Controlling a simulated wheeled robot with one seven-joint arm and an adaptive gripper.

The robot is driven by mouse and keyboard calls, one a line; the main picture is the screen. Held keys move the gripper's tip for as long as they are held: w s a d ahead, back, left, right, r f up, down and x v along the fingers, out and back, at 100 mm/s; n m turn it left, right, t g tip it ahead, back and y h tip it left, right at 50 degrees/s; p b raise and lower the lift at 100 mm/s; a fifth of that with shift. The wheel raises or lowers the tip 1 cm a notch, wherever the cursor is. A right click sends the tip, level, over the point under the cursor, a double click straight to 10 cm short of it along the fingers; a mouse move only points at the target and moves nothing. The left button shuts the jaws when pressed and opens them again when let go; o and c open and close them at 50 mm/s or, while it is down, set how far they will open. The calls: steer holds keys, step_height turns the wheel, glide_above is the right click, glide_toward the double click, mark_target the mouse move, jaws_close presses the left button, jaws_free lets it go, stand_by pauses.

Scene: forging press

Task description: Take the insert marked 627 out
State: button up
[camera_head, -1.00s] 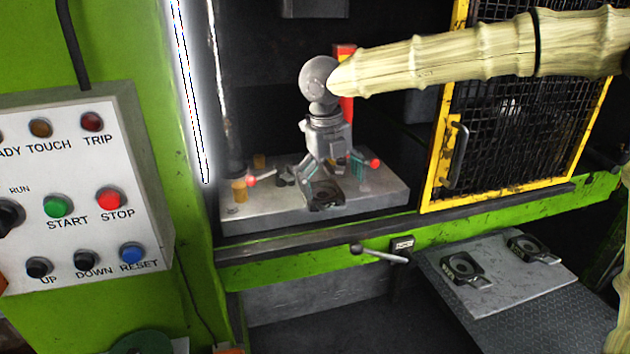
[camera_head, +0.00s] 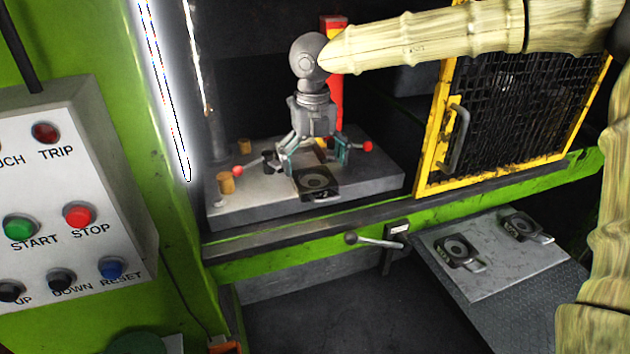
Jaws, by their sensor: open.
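Whether a fingertip touches the insert I cannot tell. Two similar inserts, one nearer (camera_head: 458,252) and one farther (camera_head: 521,226), lie on a grey plate (camera_head: 497,272) at the right. No number is readable on any insert.
Red-knobbed clamp levers, left (camera_head: 238,171) and right (camera_head: 367,147), stand close to my fingers. A yellow-framed mesh guard (camera_head: 437,140) is at the right. A lever (camera_head: 375,241) sticks out below the bed. The button panel (camera_head: 75,190) is at the left.

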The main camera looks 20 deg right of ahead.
mark_target(315, 184)
steer(key=shift+s+d+f+p, duration=0.15)
steer(key=shift+f+p, duration=0.75)
steer(key=shift+f, duration=1.2)
steer(key=shift+s, duration=0.2)
steer(key=shift+w, duration=0.1)
steer(key=c, duration=2)
steer(key=shift+r, duration=0.1)
steer(key=shift+c, duration=0.2)
